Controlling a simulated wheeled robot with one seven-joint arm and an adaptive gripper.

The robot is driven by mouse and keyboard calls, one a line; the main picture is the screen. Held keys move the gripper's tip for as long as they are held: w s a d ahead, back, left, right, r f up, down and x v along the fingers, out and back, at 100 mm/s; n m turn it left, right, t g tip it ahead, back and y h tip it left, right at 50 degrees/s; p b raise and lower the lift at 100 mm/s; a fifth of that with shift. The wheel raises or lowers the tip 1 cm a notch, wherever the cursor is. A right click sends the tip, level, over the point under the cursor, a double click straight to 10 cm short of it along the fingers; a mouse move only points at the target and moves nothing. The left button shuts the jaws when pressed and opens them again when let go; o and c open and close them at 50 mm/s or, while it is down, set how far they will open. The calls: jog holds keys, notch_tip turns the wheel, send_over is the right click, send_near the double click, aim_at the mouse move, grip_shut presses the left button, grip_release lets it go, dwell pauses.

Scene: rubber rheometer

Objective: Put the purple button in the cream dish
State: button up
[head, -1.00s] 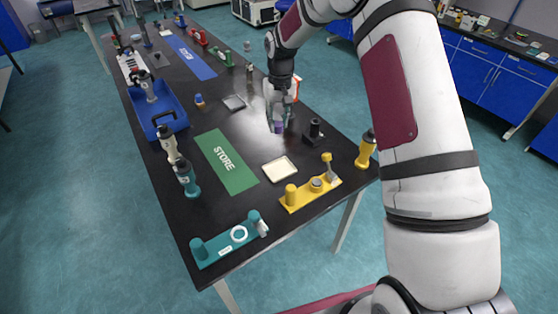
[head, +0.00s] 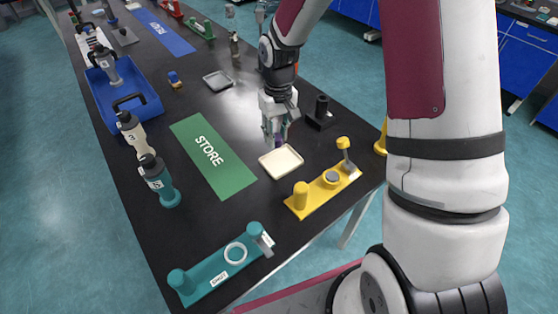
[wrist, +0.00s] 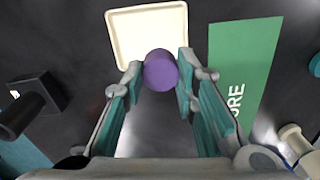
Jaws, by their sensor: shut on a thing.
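The purple button (wrist: 160,70) is a short purple cylinder held between the fingertips of my gripper (wrist: 158,78) in the wrist view. In the head view my gripper (head: 275,128) points down, and a bit of the purple button (head: 274,139) shows below it. The cream dish (head: 291,168) is a shallow square dish on the black table, just in front of the gripper in the head view. In the wrist view the cream dish (wrist: 133,40) lies beyond the fingertips, and the button overlaps its near edge in the picture. The button appears to be above the table.
A green STORE mat (head: 212,155) lies left of the dish. A yellow fixture (head: 322,190) is at its right, and a black post block (head: 320,113) stands behind it. A teal fixture (head: 222,266) is at the front. A grey dish (head: 217,81) lies farther back.

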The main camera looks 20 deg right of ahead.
jog(key=shift+s+a+f+n, duration=0.1)
jog(key=shift+f+n, duration=0.05)
jog(key=shift+n, duration=0.4)
jog(key=shift+s+f+n, duration=0.1)
jog(key=shift+f+n, duration=0.05)
jog(key=shift+n, duration=0.4)
jog(key=n, duration=0.3)
jog(key=r+n, duration=0.1)
jog(key=shift+s+a+n, duration=0.2)
jog(key=shift+s+n, duration=0.1)
jog(key=shift+s, duration=0.05)
jog(key=n, duration=0.1)
jog(key=r+n, duration=0.1)
jog(key=n, duration=0.1)
jog(key=shift+a+r+n+p, duration=0.15)
jog(key=shift+n+p, duration=0.15)
jog(key=shift+p, duration=0.1)
jog(key=n, duration=0.1)
jog(key=r+n, duration=0.1)
jog(key=n, duration=0.1)
jog(key=shift+a, duration=0.1)
send_near(275, 166)
notch_tip(275, 166, down, 5)
jog(key=shift+w+a+f+p, duration=0.15)
jog(key=shift+f+p, duration=0.1)
jog(key=shift+p, duration=0.1)
jog(key=shift+f, duration=0.15)
jog(key=o, duration=1)
